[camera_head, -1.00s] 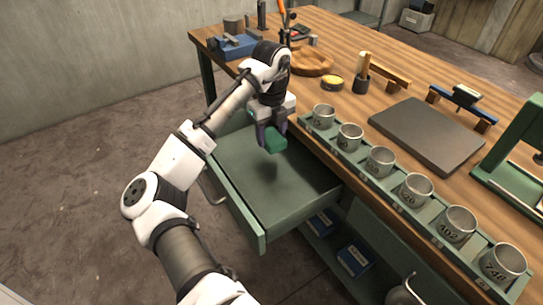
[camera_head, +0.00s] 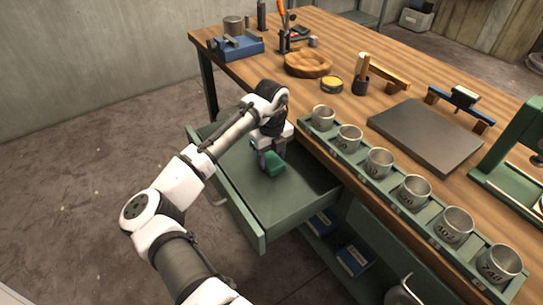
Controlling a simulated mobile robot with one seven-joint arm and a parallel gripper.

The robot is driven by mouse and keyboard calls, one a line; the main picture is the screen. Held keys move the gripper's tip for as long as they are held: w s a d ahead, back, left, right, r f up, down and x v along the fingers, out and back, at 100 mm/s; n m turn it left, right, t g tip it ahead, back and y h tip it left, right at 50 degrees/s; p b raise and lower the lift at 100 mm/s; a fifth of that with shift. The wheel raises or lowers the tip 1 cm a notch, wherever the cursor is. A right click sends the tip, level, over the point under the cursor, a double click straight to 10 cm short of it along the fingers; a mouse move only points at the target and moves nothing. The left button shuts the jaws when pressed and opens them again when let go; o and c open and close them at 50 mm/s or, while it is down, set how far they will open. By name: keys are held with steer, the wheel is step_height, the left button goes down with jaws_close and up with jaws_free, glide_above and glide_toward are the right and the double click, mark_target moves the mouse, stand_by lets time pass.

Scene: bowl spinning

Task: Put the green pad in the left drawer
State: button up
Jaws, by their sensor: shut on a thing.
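The green pad (camera_head: 274,164) is between the fingers of my gripper (camera_head: 271,158), which is shut on it. The gripper points down into the open left drawer (camera_head: 290,200), a green drawer pulled out from the bench. The pad is low inside the drawer, near its back half. I cannot tell whether it touches the drawer floor. My arm hides part of the drawer's far left corner.
A row of numbered metal cups (camera_head: 379,163) stands in a green rack along the bench edge, right of the drawer. A grey plate (camera_head: 425,135) and a wooden bowl (camera_head: 308,63) lie on the bench (camera_head: 340,45). The drawer's front floor is clear.

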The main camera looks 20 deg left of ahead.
mark_target(272, 160)
steer(key=o, duration=0.9)
steer(key=shift+o, duration=0.2)
steer(key=shift+r, duration=0.1)
step_height(272, 160, up, 12)
steer(key=shift+b, duration=0.4)
